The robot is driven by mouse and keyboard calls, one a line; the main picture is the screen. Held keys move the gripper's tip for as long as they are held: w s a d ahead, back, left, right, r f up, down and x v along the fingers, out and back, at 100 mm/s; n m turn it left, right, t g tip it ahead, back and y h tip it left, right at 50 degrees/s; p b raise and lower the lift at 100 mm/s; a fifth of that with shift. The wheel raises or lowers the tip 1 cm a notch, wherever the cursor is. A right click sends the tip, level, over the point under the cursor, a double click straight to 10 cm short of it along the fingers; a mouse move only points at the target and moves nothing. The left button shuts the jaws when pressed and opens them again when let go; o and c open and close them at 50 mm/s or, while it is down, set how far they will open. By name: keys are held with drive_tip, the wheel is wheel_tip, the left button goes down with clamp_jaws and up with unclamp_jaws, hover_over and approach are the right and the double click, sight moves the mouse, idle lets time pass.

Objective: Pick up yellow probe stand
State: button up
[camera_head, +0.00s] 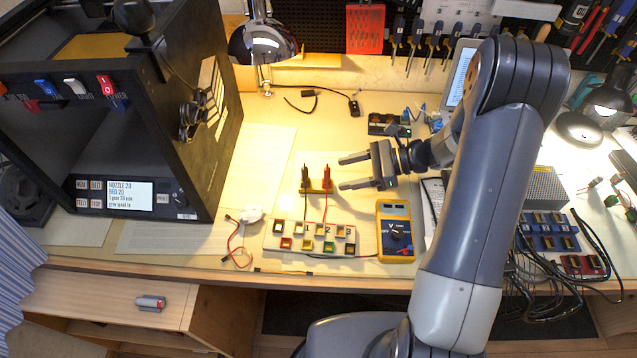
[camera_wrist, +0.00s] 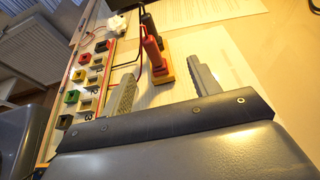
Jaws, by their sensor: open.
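The yellow probe stand (camera_head: 317,187) is a small yellow base on the table, with a black probe (camera_head: 305,176) at left and a red probe (camera_head: 328,177) at right standing upright in it. Leads run from the probes toward the front. My gripper (camera_head: 346,172) is open and empty, just right of the stand, its fingers pointing left toward it. In the wrist view the stand (camera_wrist: 164,76) shows beyond my gripper (camera_wrist: 160,82), roughly between the two fingers, with the red probe in front of the black one. The fingers appear apart from the stand.
A yellow multimeter (camera_head: 396,232) lies at the front right of the stand. A white board with coloured sockets (camera_head: 310,238) lies in front. A black 3D printer (camera_head: 110,110) stands at left, and a chrome lamp (camera_head: 262,42) behind. Paper-covered table left of the stand is clear.

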sight(331, 181)
drive_tip(key=x, duration=0.3)
drive_tip(key=f+x, duration=0.1)
drive_tip(key=x, duration=0.3)
drive_tip(key=shift+s+d+f, duration=0.1)
drive_tip(key=shift+s, duration=0.1)
drive_tip(key=shift+c, duration=0.2)
drive_tip(key=c, duration=1.1)
